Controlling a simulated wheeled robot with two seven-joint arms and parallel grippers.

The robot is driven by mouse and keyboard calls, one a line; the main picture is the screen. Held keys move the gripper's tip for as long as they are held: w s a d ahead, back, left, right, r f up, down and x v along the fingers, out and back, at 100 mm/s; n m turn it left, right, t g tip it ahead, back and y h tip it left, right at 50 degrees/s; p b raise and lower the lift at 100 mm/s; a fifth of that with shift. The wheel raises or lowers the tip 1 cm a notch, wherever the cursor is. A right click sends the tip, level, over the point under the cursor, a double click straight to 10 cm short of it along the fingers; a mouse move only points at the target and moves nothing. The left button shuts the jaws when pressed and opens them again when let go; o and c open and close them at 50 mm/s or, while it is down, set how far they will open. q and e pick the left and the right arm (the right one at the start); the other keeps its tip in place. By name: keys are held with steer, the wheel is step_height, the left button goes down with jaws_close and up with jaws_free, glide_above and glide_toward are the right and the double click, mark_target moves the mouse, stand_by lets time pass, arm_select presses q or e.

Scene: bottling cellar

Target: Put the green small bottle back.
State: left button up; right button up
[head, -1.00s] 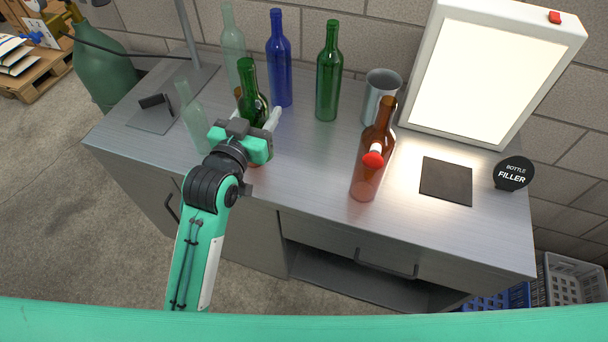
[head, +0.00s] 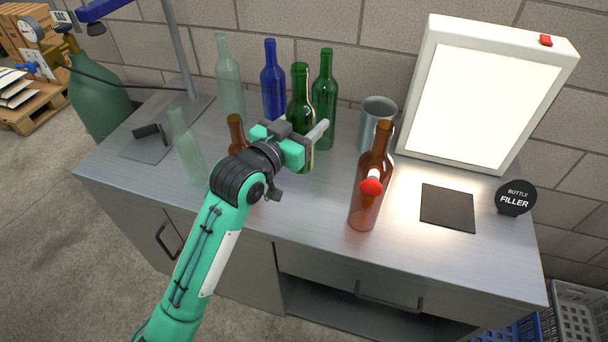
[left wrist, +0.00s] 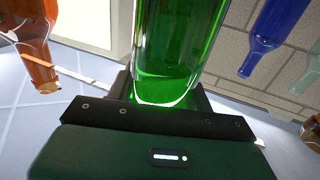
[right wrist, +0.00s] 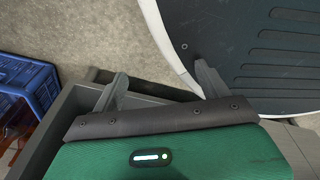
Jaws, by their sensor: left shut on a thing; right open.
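My left gripper (head: 304,138) is shut on a green bottle (head: 300,88) and holds it roughly upright, just in front of another green bottle (head: 324,84). In the left wrist view the held green bottle (left wrist: 180,45) stands between the fingers. I cannot tell whether its base touches the table. My right gripper (right wrist: 162,85) is open and empty in the right wrist view; it does not show in the head view.
The steel table (head: 290,230) carries a blue bottle (head: 273,85), two pale bottles (head: 229,75) (head: 186,145), a small brown bottle (head: 236,133) and a larger brown bottle (head: 366,200) with a red-tipped thing before it. A metal cup (head: 378,112), a light panel (head: 470,95) and a dark mat (head: 447,207) stand right.

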arm_select(q)
step_height(320, 180, down, 9)
steer(key=shift+r, duration=0.2)
steer(key=shift+f, duration=0.6)
step_height(320, 180, down, 4)
steer(key=shift+r, duration=0.1)
steer(key=o, duration=1.2)
steer(key=shift+o, duration=1.3)
arm_select(e)
steer(key=shift+w+r, duration=0.2)
steer(key=shift+w, duration=0.8)
